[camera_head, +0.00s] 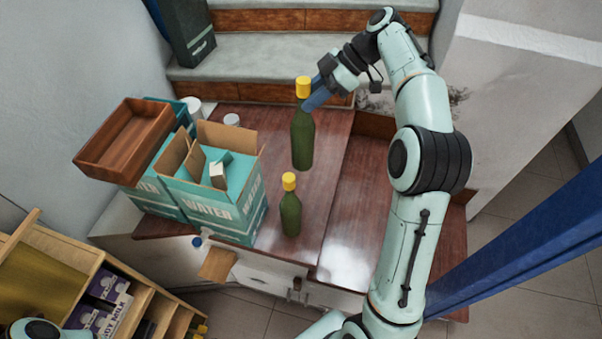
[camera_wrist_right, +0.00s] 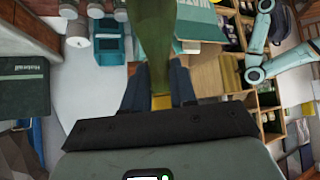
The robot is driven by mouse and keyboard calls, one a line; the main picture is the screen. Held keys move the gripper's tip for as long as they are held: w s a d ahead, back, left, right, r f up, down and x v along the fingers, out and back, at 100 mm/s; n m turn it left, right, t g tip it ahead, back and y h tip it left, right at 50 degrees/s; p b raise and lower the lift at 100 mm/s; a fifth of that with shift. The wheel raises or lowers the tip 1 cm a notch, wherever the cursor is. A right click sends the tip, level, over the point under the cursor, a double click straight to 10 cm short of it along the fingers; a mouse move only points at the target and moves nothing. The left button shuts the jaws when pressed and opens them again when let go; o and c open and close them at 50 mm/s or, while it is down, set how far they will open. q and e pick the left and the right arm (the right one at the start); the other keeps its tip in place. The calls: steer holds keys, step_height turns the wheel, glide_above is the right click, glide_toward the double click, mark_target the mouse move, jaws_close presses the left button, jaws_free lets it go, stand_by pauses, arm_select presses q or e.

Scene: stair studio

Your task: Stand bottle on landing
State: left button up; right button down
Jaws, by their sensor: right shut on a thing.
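A green bottle with a yellow cap (camera_head: 302,142) hangs roughly upright in my right gripper (camera_head: 312,98), which is shut on its neck just below the cap. It looks larger than the other bottle and appears to be above the brown wooden surface (camera_head: 335,190); the gap under its base is hard to judge. In the right wrist view the bottle (camera_wrist_right: 155,40) runs between the two dark fingers of the right gripper (camera_wrist_right: 158,92), its yellow cap toward the palm. A second green bottle (camera_head: 290,214) stands upright nearer the surface's front edge. My left gripper is out of view.
Teal water cartons (camera_head: 230,212), one open, stand left of the bottles with a brown wooden tray (camera_head: 125,142) on top. Grey-topped steps (camera_head: 265,55) rise behind, with a dark green box (camera_head: 188,32) at left. The wooden surface right of the bottles is clear.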

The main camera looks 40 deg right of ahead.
mark_target(312, 125)
steer(key=f, duration=0.2)
steer(key=f+b, duration=0.1)
steer(key=f, duration=0.5)
steer(key=shift+s+f, duration=0.2)
steer(key=shift+s, duration=0.15)
steer(key=f, duration=0.5)
steer(key=shift+w+b, duration=0.2)
steer(key=shift+b, duration=0.15)
steer(key=shift+f, duration=2.7)
steer(key=c, duration=0.9)
jaws_free()
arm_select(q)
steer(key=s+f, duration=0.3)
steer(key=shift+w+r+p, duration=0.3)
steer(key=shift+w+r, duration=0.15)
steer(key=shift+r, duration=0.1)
arm_select(e)
steer(key=v, duration=1.1)
steer(key=shift+s+d+r, duration=0.15)
steer(key=shift+d+r, duration=0.1)
